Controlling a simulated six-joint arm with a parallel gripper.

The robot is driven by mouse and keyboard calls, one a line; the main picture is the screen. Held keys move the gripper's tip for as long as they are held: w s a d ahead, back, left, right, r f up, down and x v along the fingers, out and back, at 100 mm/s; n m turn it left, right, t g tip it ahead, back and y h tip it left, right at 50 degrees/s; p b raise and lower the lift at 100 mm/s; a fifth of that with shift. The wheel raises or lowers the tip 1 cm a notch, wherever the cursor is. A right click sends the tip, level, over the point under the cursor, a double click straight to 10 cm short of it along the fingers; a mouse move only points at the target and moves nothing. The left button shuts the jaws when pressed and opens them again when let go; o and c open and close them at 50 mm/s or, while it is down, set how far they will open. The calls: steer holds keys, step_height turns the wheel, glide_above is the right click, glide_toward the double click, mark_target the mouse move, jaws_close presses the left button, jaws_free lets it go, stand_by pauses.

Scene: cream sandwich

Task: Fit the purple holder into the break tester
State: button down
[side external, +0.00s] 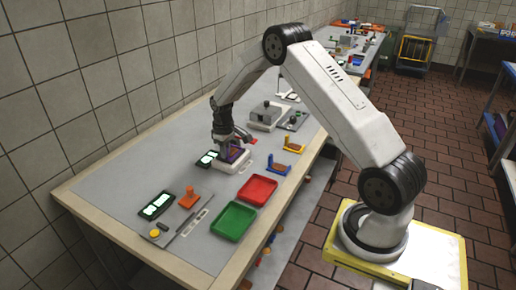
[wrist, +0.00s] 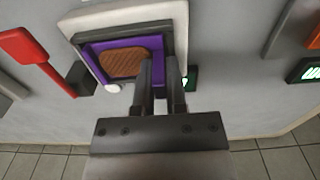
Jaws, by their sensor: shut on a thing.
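The purple holder (wrist: 92,56), with a brown ridged biscuit (wrist: 124,63) in it, lies inside the dark-edged opening of the white break tester (wrist: 100,15). My gripper (wrist: 161,64) is shut on the holder's near right edge, with its two dark fingers close together. In the side view, my gripper (side external: 229,138) points down over the white break tester (side external: 231,164), and some of the purple holder (side external: 234,154) shows beneath it. The fingers hide part of the holder's edge. I cannot tell whether the holder is fully seated.
A lit display (side external: 207,158) stands left of the tester. A grey machine (side external: 266,115) stands behind.

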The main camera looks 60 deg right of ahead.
steer(key=c, duration=0.7)
jaws_free()
steer(key=shift+f, duration=0.1)
steer(key=shift+o, duration=0.2)
step_height(320, 180, up, 12)
steer(key=shift+a, duration=0.15)
steer(key=s+a+f+t, duration=0.1)
steer(key=s+a+t, duration=0.1)
steer(key=s+a, duration=1.8)
steer(key=shift+s+f+t, duration=0.3)
steer(key=shift+s, duration=0.15)
